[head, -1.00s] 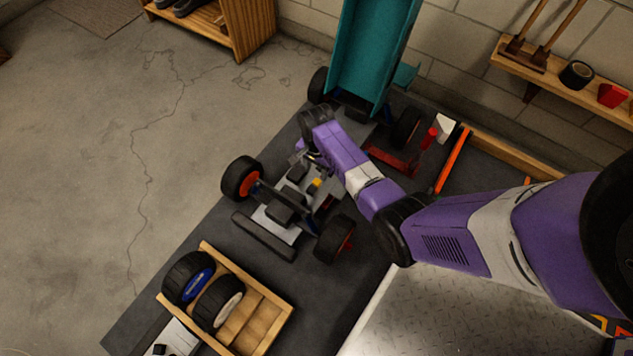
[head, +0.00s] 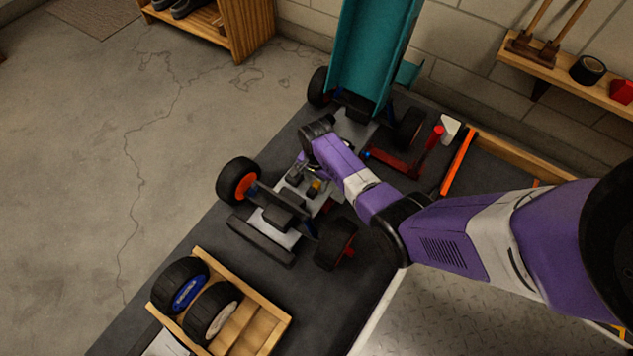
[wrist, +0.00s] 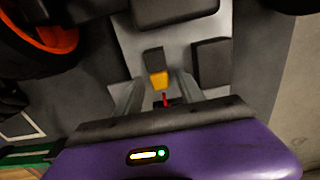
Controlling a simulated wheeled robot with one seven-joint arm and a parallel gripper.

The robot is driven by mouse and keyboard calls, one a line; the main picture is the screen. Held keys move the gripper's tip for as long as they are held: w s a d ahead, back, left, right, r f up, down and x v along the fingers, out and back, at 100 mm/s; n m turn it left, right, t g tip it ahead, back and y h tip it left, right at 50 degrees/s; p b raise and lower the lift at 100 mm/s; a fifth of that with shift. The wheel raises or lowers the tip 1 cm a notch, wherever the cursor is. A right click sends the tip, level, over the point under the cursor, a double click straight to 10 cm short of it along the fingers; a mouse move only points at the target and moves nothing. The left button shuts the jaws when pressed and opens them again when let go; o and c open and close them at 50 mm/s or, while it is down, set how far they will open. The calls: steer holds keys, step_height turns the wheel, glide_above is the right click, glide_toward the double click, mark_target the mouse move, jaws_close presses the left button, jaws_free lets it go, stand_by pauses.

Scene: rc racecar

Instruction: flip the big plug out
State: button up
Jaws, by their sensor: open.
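The car chassis (head: 281,237) stands on the dark mat, grey with black blocks on top. A yellow plug-like piece (head: 316,185) sits on it; I take it to be the big plug. In the wrist view the yellow piece (wrist: 158,80) is at the end of a black block (wrist: 153,60), with a short red part (wrist: 165,99) just below it. My gripper (wrist: 156,84) is open, its two fingers on either side of the yellow piece in the picture. I cannot tell whether they touch it. In the head view my wrist hides most of the gripper.
Wheels (head: 238,181) flank the chassis. A teal ramp-like body (head: 369,55) rises behind it. A red stand (head: 400,163) is to the right of my wrist. A wooden tray (head: 262,316) with tires (head: 209,312) lies in front. The floor at left is clear.

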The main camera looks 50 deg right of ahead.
steer(key=shift+c, duration=0.4)
jaws_close()
stand_by(0.9)
